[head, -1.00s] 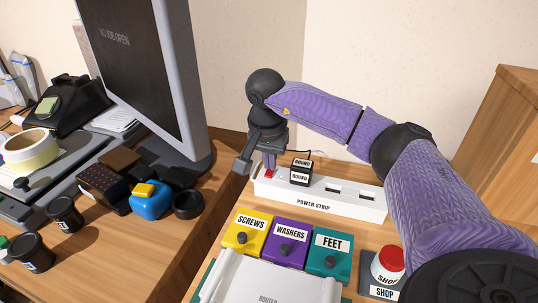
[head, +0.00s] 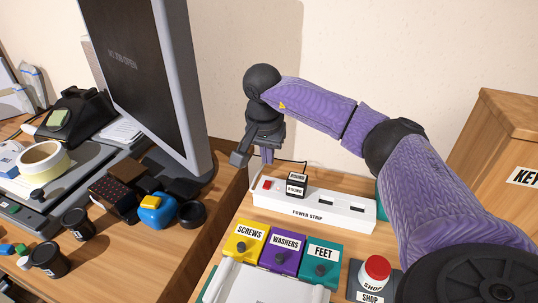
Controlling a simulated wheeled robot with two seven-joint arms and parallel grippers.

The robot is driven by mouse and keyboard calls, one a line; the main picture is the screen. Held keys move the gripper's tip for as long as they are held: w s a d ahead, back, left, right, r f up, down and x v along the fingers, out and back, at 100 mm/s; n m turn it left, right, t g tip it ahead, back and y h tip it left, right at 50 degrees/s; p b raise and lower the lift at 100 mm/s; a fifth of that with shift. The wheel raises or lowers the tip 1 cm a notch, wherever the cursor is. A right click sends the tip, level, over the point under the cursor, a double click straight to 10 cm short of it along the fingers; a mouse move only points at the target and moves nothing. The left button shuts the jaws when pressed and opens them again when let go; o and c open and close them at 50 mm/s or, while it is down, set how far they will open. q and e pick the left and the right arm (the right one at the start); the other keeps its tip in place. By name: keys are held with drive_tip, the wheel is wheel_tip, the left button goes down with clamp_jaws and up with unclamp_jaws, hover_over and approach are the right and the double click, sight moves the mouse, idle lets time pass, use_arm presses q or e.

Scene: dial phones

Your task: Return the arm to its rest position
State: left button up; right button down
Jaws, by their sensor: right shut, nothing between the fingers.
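My right arm comes in from the right of the head view and reaches across to the power strip. My right gripper (head: 264,157) points down above and just behind the left end of the white power strip (head: 345,213). It is shut and empty, and part of its fingertips is hard to make out against the strip's edge. The red switch (head: 267,185) at the strip's left end is in plain view, apart from the gripper. A black plug marked "ROUND" (head: 296,184) sits in the strip. My left gripper is out of view.
Yellow (head: 243,245), purple (head: 279,252) and teal (head: 320,266) labelled boxes stand before the strip. A monitor (head: 150,80) and dial phone (head: 75,112) stand on the left desk.

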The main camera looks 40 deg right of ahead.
drive_tip(key=shift+r+p, duration=0.35)
drive_tip(key=shift+r, duration=0.4)
drive_tip(key=shift+f, duration=0.15)
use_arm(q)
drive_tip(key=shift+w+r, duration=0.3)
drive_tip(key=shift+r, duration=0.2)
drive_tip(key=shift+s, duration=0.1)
